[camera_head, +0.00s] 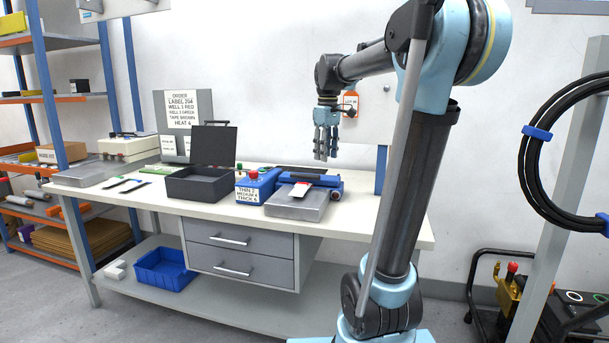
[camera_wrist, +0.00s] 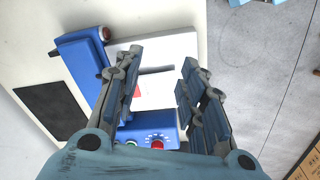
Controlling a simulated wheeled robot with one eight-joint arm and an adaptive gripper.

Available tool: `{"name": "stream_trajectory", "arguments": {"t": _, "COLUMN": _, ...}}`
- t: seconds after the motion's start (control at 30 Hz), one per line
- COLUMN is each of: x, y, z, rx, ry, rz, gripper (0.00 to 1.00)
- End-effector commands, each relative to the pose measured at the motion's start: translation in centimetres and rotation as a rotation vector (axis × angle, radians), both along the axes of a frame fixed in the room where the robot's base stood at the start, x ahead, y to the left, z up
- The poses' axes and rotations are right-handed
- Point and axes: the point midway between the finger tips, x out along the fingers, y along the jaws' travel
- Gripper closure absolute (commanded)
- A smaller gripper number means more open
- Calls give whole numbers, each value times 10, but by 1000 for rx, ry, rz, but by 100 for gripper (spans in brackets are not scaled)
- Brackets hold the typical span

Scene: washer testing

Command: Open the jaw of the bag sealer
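The bag sealer is a low blue unit (camera_head: 329,182) with a dark top and a pale metal plate (camera_head: 297,206) in front. Its blue control box (camera_head: 258,187) has a red button and a label. In the wrist view, the control box (camera_wrist: 150,134) shows a dial and the red button, and a blue bar (camera_wrist: 80,50) lies beside the pale plate (camera_wrist: 180,47). A small white and red packet (camera_head: 300,189) lies on the sealer. My gripper (camera_head: 326,155) points down above the sealer's back right, apart from it. Its fingers (camera_wrist: 158,88) are spread and empty. I cannot tell the jaw's state.
A black open-lidded case (camera_head: 200,183) stands left of the control box. Label boards (camera_head: 184,110) and a white machine (camera_head: 127,146) are farther left. The white bench (camera_head: 385,228) is clear right of the sealer. A blue bin (camera_head: 164,269) sits on the lower shelf.

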Motion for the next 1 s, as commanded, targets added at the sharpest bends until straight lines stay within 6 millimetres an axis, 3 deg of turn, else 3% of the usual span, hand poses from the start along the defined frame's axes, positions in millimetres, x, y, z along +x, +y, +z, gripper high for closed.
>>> {"name": "stream_trajectory", "arguments": {"t": 0.3, "x": 90, "y": 34, "z": 41, "rx": -14, "ry": 35, "rz": 237, "gripper": 63}}
{"name": "stream_trajectory", "arguments": {"t": 0.5, "x": 131, "y": 52, "z": 53, "rx": -19, "ry": 55, "rz": 355, "gripper": 63}}
{"name": "stream_trajectory", "arguments": {"t": 0.77, "x": 149, "y": 61, "z": 55, "rx": -21, "ry": 62, "rz": 411, "gripper": 63}}
{"name": "stream_trajectory", "arguments": {"t": 1.0, "x": 149, "y": 61, "z": 28, "rx": -21, "ry": 62, "rz": 411, "gripper": 63}}
